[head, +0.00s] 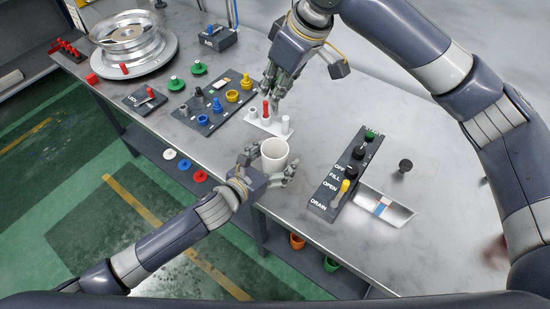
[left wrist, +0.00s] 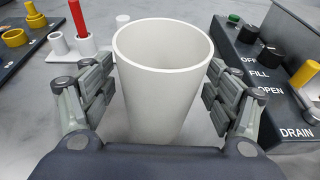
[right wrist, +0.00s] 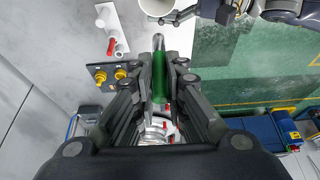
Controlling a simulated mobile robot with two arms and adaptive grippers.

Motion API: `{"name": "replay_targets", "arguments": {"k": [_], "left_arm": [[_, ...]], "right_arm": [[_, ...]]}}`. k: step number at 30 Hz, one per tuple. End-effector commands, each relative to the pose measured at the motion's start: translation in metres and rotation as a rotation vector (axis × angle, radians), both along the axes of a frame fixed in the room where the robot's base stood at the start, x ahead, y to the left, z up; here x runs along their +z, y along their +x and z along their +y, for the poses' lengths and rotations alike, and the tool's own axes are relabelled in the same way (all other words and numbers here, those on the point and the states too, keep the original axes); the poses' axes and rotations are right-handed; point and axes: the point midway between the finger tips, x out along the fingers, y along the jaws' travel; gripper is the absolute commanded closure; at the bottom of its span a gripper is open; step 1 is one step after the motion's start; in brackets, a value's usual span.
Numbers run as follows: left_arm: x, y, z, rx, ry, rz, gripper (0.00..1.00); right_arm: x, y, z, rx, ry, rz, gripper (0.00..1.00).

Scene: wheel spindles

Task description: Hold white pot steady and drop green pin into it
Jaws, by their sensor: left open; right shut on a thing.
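The white pot (head: 274,148) stands upright on the grey table near its front edge. In the left wrist view the pot (left wrist: 163,100) is an open, empty-looking cup between my fingers. My left gripper (head: 272,168) is open, with one finger on each side of the pot and gaps visible. My right gripper (head: 276,105) is above the white stand, behind the pot. In the right wrist view it is shut on the green pin (right wrist: 159,78), whose grey tip points out beyond the fingers. The pin is not clearly seen in the head view.
The white stand (head: 254,122) with a red pin (head: 265,109) and white posts is just behind the pot. A control panel (head: 340,180) with knobs is to the right, beside a white tray (head: 398,212). A board (head: 193,122) with yellow and blue parts lies left.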

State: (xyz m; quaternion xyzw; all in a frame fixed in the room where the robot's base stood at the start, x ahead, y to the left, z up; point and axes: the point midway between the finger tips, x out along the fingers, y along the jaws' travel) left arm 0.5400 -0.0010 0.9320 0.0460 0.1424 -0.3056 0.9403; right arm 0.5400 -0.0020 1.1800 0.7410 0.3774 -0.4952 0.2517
Motion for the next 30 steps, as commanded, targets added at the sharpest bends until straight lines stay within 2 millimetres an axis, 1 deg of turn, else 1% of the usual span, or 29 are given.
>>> {"name": "replay_targets", "arguments": {"k": [6, 7, 13, 20, 30], "left_arm": [[0.000, 0.000, 0.000, 0.000, 0.001, 0.001, 0.19], [0.000, 0.000, 0.000, 0.000, 0.000, 0.000, 0.22], [0.000, 0.000, 0.000, 0.000, 0.001, 0.001, 0.67], [-0.001, 0.000, 0.000, 0.000, 0.001, 0.001, 0.68], [-0.001, 0.000, 0.000, 0.000, 0.001, 0.001, 0.68]], "right_arm": [[0.001, 0.000, 0.000, 0.000, 0.001, -0.001, 1.00], [0.001, 0.000, 0.000, 0.000, 0.001, -0.001, 1.00], [0.000, 0.000, 0.000, 0.000, 0.001, -0.001, 1.00], [-0.002, 0.000, 0.000, 0.000, 0.000, 0.000, 1.00], [-0.025, 0.000, 0.000, -0.001, 0.000, 0.002, 1.00]]}}
